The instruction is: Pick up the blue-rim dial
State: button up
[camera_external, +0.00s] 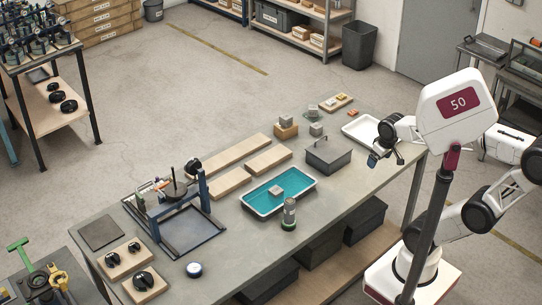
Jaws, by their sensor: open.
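The blue-rim dial (194,269) appears to be the small round piece with a pale face and a dark blue edge. It lies by itself on the grey workbench (232,252), near the front left edge. My gripper (385,160) is open above the right end of the bench, far from the dial. No object shows between its fingers. The fingers are small in this view, and their exact height above the bench is hard to tell.
A blue lever frame (207,197) stands behind the dial. Black knobs on wooden blocks (155,290) lie to its left. The bench around the dial is clear.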

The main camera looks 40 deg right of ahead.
aim_at(196, 265)
jog(key=w+a+f+m+g+y, duration=0.1)
jog(key=w+a+m+y, duration=0.15)
jog(key=w+a, duration=0.7)
jog(key=w+a+f+m+g+y, duration=0.25)
jog(key=w+a, duration=0.25)
jog(key=a, duration=0.9)
jog(key=w+a+f+m+g+y, duration=0.1)
jog(key=w+a+m+y, duration=0.15)
jog(key=w+a, duration=0.7)
jog(key=a+f+m+y, duration=0.2)
jog(key=a+f, duration=0.3)
jog(key=a, duration=0.7)
jog(key=a+f+m+y, duration=0.1)
jog(key=a+f+m, duration=0.2)
jog(key=a, duration=1)
jog(key=a+f+m+g+y, duration=0.1)
jog(key=a+f+m+y, duration=0.1)
jog(key=a+f, duration=0.7)
jog(key=shift+s+a+m+y, duration=0.1)
jog(key=shift+a+m+y, duration=0.3)
jog(key=shift+a, duration=1.55)
jog(key=shift+f, duration=0.1)
jog(key=shift+x, duration=1.25)
jog(key=shift+a+f, duration=0.1)
jog(key=shift+x, duration=2.45)
